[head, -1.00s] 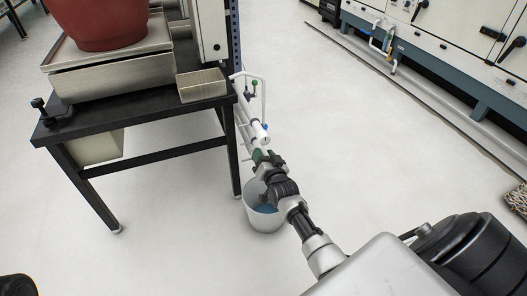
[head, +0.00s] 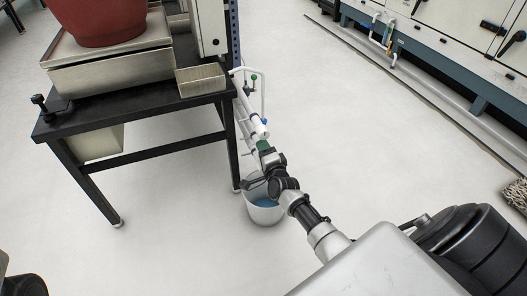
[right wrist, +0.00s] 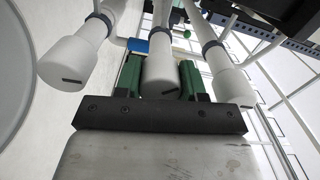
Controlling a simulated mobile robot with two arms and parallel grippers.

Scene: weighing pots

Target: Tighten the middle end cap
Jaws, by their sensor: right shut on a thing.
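Three white pipes end in white caps low at the table's right side. In the right wrist view the middle end cap (right wrist: 160,85) sits between the two green fingers of my right gripper (right wrist: 160,74), which is shut on it. The left end cap (right wrist: 72,62) and the right end cap (right wrist: 232,86) stand free on either side. In the head view my right gripper (head: 264,146) is at the pipe ends, and the middle cap is mostly hidden there. My left gripper is not in view.
A white bucket (head: 249,207) with blue liquid stands on the floor below the pipe ends. The black table (head: 150,112) at left carries a red pot (head: 100,22) on a metal scale (head: 110,70). The floor to the right is open, up to a cabinet (head: 440,45).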

